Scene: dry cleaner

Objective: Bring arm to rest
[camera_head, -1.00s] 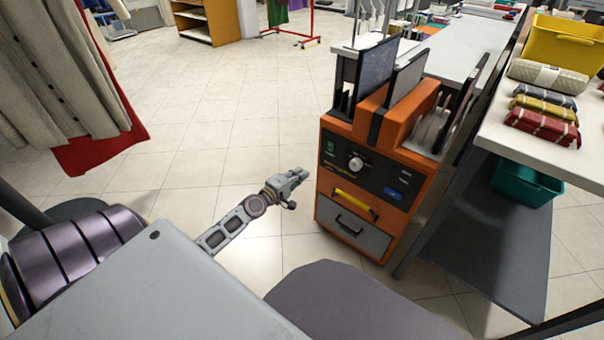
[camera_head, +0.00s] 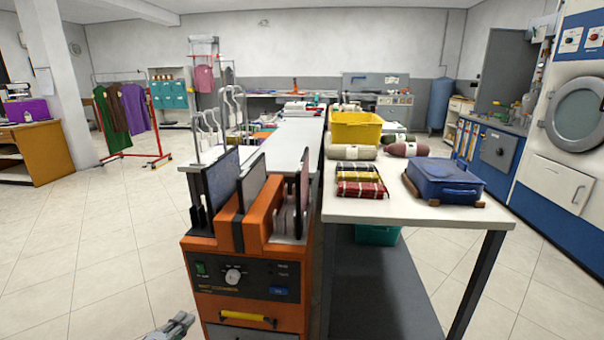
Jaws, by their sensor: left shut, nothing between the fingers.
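My left gripper (camera_head: 172,327) shows at the bottom edge of the head view, left of the orange machine. Its fingers are shut with nothing between them. It is apart from the machine, over the tiled floor. Most of my left arm is below the picture. My right gripper is not in view.
The orange machine (camera_head: 213,256) with a yellow handle stands close in front. A white table (camera_head: 430,212) to its right bears a blue case (camera_head: 445,183), folded cloths (camera_head: 360,178) and a yellow bin (camera_head: 355,128). The tiled floor (camera_head: 95,250) at left is clear.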

